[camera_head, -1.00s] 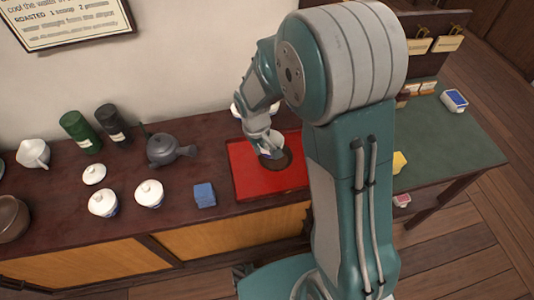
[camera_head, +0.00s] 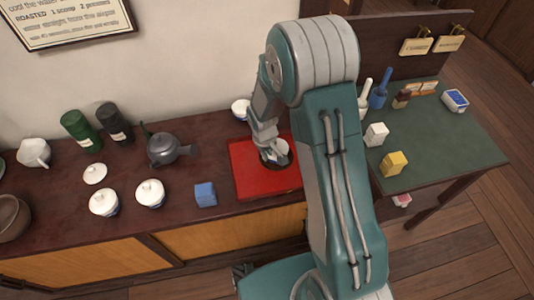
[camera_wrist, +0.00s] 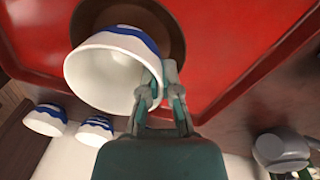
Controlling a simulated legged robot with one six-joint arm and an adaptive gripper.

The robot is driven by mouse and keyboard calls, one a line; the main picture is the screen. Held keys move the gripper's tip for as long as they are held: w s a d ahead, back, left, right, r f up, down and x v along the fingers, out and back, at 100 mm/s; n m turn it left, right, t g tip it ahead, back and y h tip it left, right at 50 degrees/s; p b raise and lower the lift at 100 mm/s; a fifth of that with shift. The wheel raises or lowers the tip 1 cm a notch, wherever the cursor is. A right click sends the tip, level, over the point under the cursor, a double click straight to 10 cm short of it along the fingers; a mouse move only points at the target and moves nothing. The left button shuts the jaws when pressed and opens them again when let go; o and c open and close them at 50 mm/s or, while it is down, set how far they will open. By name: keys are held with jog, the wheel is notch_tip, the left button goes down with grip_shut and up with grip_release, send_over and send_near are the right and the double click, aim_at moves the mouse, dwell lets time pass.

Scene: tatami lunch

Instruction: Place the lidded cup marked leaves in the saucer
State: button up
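Two lidded white cups stand on the dark counter at left in the head view, one nearer the left (camera_head: 104,203) and one beside it (camera_head: 150,193). Both have blue marks low down, too small to read as leaves. The brown round saucer (camera_wrist: 170,28) lies on the red tray. My gripper (camera_head: 272,150) is over it. In the wrist view my gripper (camera_wrist: 160,92) has its fingers closed across the rim of a lidless white cup (camera_wrist: 105,75) with a blue wavy band. This cup is over the saucer; whether it touches is unclear.
The red tray (camera_head: 250,185) surrounds the saucer. A blue block (camera_head: 205,194), a dark teapot (camera_head: 165,149) and a loose white lid (camera_head: 95,173) lie to its left. More banded cups (camera_wrist: 45,120) stand behind the tray. A green table (camera_head: 440,140) with small blocks is at right.

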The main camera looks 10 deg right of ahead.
jog(key=o, duration=0.5)
jog(key=shift+a, duration=0.1)
notch_tip(320, 180, up, 12)
jog(key=s+d+r+m+t, duration=0.25)
jog(key=s+r, duration=0.75)
jog(key=r, duration=0.5)
jog(key=s+r+t, duration=0.1)
jog(key=s, duration=0.3)
jog(key=s+r+m+t, duration=0.1)
jog(key=s+r, duration=0.1)
jog(key=s, duration=0.2)
jog(key=s+r+m+t, duration=0.1)
jog(key=s, duration=0.3)
jog(key=shift+d+r+y, duration=0.3)
jog(key=shift+r+y, duration=0.05)
jog(key=shift+y, duration=0.05)
